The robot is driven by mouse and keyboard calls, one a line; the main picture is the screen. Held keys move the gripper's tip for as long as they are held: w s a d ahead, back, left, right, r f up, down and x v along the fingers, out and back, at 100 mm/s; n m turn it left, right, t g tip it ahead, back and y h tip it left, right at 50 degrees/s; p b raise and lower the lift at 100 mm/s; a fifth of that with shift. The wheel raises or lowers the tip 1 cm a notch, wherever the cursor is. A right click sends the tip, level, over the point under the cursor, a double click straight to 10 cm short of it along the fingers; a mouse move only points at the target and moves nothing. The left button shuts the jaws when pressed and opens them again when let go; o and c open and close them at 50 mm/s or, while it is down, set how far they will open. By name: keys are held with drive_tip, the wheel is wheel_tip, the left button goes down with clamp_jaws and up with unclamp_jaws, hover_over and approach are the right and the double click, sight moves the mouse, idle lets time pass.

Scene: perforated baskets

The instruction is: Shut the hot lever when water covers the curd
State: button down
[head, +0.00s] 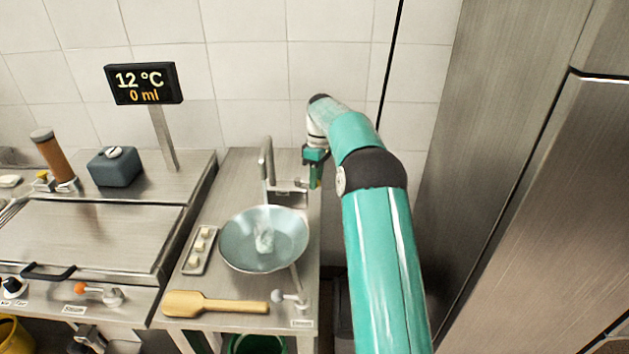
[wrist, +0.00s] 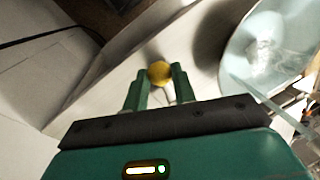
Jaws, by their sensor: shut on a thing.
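My gripper (head: 315,170) is beside the wall, to the right of the tap (head: 266,160). In the wrist view its two green fingers (wrist: 157,88) are shut on a round yellow knob (wrist: 159,72). The lever under the knob is hidden, and I cannot tell whether it is the hot one. A pale blue bowl (head: 238,226) stands below the tap, with a whitish lump, seemingly the curd (head: 264,238), in its middle. I cannot make out a water surface over it. A black display (head: 143,84) reads 12 °C and 0 ml.
A small tray (head: 187,268) with white pieces lies left of the bowl. A lidded steel unit (head: 90,235) fills the left. Tall steel cabinets (head: 520,190) stand close on the right.

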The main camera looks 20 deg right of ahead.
drive_tip(key=shift+w+d+n, duration=0.25)
drive_tip(key=shift+w+n, duration=0.2)
drive_tip(key=shift+n, duration=0.55)
drive_tip(key=c, duration=1.1)
unclamp_jaws()
drive_tip(key=shift+c, duration=0.2)
drive_tip(key=shift+r, duration=0.1)
wheel_tip(320, 180, up, 7)
drive_tip(key=w, duration=0.1)
drive_tip(key=shift+d+r, duration=0.15)
drive_tip(key=shift+d, duration=0.3)
drive_tip(key=shift+w, duration=0.1)
